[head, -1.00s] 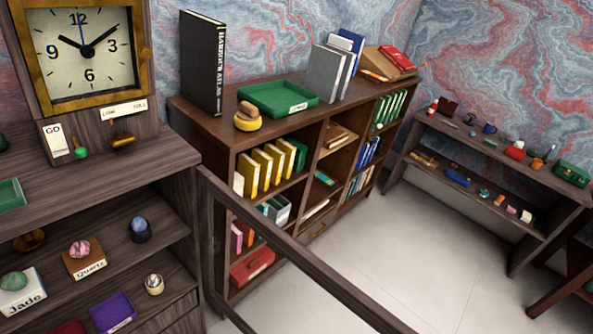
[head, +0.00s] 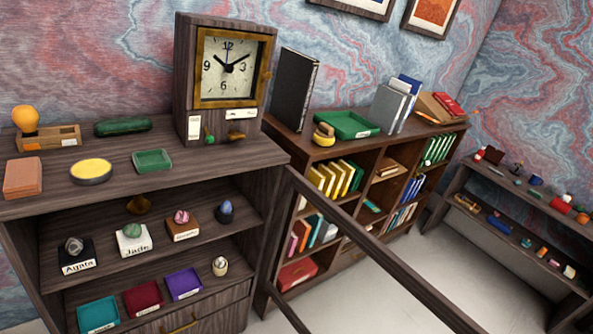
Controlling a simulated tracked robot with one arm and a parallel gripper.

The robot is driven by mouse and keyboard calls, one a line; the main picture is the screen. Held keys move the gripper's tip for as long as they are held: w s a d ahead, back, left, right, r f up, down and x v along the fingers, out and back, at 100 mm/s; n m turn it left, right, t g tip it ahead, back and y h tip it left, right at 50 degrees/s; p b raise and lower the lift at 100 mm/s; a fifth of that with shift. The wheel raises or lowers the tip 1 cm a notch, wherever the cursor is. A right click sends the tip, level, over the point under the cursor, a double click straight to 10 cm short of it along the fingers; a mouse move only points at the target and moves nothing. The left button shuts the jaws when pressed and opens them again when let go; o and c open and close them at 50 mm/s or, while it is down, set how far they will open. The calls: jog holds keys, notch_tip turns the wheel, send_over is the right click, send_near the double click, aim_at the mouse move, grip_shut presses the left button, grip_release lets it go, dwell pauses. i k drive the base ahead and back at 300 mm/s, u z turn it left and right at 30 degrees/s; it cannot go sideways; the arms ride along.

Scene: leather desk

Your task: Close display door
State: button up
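The display cabinet (head: 272,178) stands at the left, with stones and small trays on its open shelves. Its door (head: 372,243) is a dark wooden frame, hinged at the cabinet's right front edge. The door stands wide open, reaching out toward the lower right. The bookcase shows through and behind the frame. The door's far end runs out of the picture at the bottom right. My gripper is not in view.
A clock (head: 226,68), a green tray (head: 152,160) and a yellow-topped tin (head: 90,171) stand on the cabinet top. A bookcase (head: 292,131) is behind the door, and a low shelf (head: 470,176) at the right. Pale floor (head: 345,305) shows below the door.

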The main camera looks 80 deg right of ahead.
aim_at(458, 321)
jog(key=u, duration=0.3)
jog(key=k, duration=2.8)
jog(key=z, duration=1.25)
jog(key=i, duration=1)
jog(key=u, duration=0.15)
